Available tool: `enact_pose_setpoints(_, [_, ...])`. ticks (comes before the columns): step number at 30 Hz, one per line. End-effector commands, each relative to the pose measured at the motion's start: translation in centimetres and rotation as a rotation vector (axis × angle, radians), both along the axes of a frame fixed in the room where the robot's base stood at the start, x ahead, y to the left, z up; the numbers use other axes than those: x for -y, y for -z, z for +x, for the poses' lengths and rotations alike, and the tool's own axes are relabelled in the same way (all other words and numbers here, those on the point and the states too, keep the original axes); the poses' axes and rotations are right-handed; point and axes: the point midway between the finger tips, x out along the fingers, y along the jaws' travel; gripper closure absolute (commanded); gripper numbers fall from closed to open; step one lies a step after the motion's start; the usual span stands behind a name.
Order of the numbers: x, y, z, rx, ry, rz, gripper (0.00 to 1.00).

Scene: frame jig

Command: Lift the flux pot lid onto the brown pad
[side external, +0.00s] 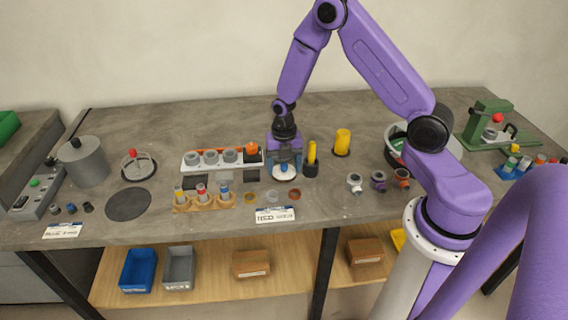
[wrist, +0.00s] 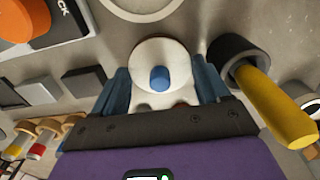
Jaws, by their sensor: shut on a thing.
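The flux pot lid is a round white piece with a blue knob; it shows in the side view (side external: 285,176) and near the top middle of the wrist view (wrist: 176,52). My gripper (side external: 284,166), pointing down, is shut on it, with a blue finger on each side in the wrist view (wrist: 164,80). I cannot tell whether the lid touches anything below it. A small brown disc (side external: 294,193), likely the brown pad, lies just in front and to the right of the lid in the side view. The pad is not clear in the wrist view.
A yellow-handled tool in a dark holder (side external: 311,168) stands close right of my gripper. A white rack with grey rings and an orange knob (side external: 222,166) is close left. A wooden vial rack (side external: 204,203) and a label card (side external: 275,215) lie in front.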

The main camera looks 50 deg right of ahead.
Motion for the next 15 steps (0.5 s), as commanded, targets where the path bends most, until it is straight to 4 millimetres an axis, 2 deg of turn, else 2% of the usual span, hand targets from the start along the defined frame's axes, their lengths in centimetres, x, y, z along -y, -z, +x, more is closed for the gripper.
enact_pose_setpoints(9, [-0.02, 0.00, 0.02, 0.000, 0.000, 0.000, 0.54])
enact_pose_setpoints(10, [-0.02, 0.00, 0.02, 0.000, 0.000, 0.000, 0.15])
enact_pose_setpoints(11, [-0.02, 0.00, 0.02, 0.000, 0.000, 0.000, 0.05])
enact_pose_setpoints(12, [-0.01, 0.00, 0.01, 0.000, -0.001, 0.000, 0.00])
enact_pose_setpoints(15, [0.04, 0.01, -0.04, -0.001, 0.000, 0.000, 0.00])
